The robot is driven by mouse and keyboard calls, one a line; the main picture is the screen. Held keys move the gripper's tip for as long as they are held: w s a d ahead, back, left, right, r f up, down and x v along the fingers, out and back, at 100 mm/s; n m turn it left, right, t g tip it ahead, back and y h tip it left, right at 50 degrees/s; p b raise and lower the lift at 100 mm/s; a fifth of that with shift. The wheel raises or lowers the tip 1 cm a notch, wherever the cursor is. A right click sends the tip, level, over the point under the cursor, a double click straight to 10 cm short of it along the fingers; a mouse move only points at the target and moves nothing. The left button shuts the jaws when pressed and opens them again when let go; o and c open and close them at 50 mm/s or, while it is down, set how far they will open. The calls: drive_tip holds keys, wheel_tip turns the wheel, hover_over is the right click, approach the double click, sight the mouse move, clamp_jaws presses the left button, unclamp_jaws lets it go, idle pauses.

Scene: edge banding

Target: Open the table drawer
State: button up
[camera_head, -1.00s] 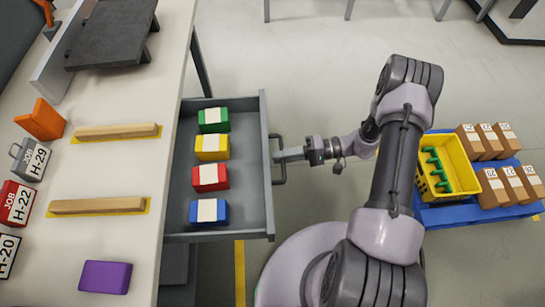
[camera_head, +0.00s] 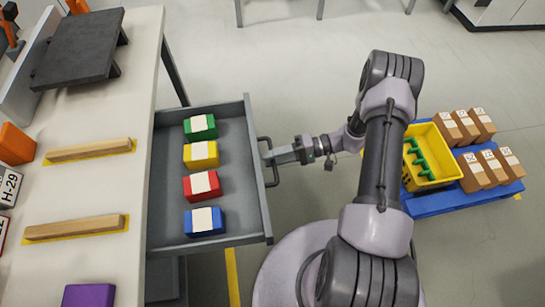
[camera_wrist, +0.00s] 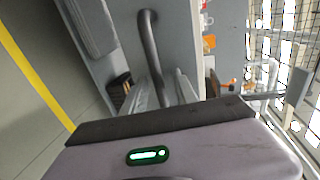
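The grey table drawer (camera_head: 250,215) is pulled out from the right side of the table and stands open. Its dark bar handle (camera_head: 274,178) is on the drawer front. My gripper (camera_head: 272,156) reaches it from the right and is shut on the handle. In the wrist view the handle (camera_wrist: 149,45) runs as a curved bar to the light fingers (camera_wrist: 180,88); the grip itself is partly hidden. Inside the drawer lie a green block (camera_head: 197,133), a yellow block (camera_head: 194,162), a red block (camera_head: 191,190) and a blue block (camera_head: 193,228), each with a white label.
The table top (camera_head: 90,190) holds two wooden strips (camera_head: 90,149), a dark platform (camera_head: 80,45) and a purple block (camera_head: 88,296). A blue pallet (camera_head: 455,199) with a yellow crate (camera_head: 432,178) and several cardboard boxes (camera_head: 470,125) stands to the right.

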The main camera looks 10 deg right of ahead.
idle(0.3)
drive_tip(key=p+v, duration=0.3)
drive_tip(key=v, duration=1.4)
drive_tip(key=shift+d, duration=0.2)
drive_tip(key=shift+r, duration=0.1)
